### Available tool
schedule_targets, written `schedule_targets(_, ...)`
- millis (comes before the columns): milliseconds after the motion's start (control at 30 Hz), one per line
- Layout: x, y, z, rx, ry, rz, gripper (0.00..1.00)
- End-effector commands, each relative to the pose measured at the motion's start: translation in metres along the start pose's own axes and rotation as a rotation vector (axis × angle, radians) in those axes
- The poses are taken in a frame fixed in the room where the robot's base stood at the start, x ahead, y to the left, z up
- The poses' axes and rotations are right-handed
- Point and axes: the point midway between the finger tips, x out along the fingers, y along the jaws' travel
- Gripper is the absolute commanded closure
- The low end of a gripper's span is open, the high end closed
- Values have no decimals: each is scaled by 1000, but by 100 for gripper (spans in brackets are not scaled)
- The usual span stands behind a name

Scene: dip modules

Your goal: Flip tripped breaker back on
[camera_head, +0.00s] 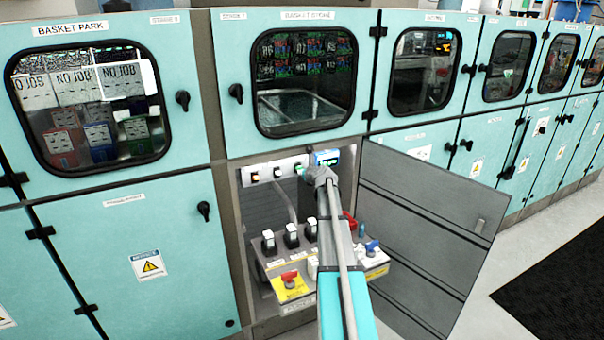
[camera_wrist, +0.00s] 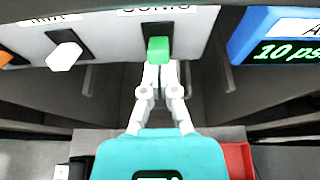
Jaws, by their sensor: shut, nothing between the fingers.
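A pale switch panel (camera_head: 262,166) sits high inside the open cabinet bay. In the wrist view it carries a green switch (camera_wrist: 158,49), a white switch (camera_wrist: 65,55) and, at the left edge, an orange one (camera_wrist: 5,57). My gripper (camera_wrist: 160,68) is shut and empty. Its fingertips are right at the lower edge of the green switch; I cannot tell whether they touch it. In the head view my arm hides most of the gripper. Labels above the switches are cut off, and which breaker is tripped is not clear.
A blue gauge (camera_wrist: 290,40) reading about 10 psi is right of the green switch. Below, a lower panel holds several black-and-white switches (camera_head: 291,236), a red valve handle (camera_head: 289,279) and a blue one (camera_head: 371,246). The open grey door (camera_head: 425,225) stands to the right.

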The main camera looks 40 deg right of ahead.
Motion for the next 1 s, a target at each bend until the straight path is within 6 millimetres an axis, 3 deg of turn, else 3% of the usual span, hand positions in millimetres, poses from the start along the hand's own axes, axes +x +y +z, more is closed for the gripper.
schedule_targets(633, 2, -2, 9, 8, -12, -5, 100)
schedule_targets(1000, 4, -1, -13, 5, -5, -2, 100)
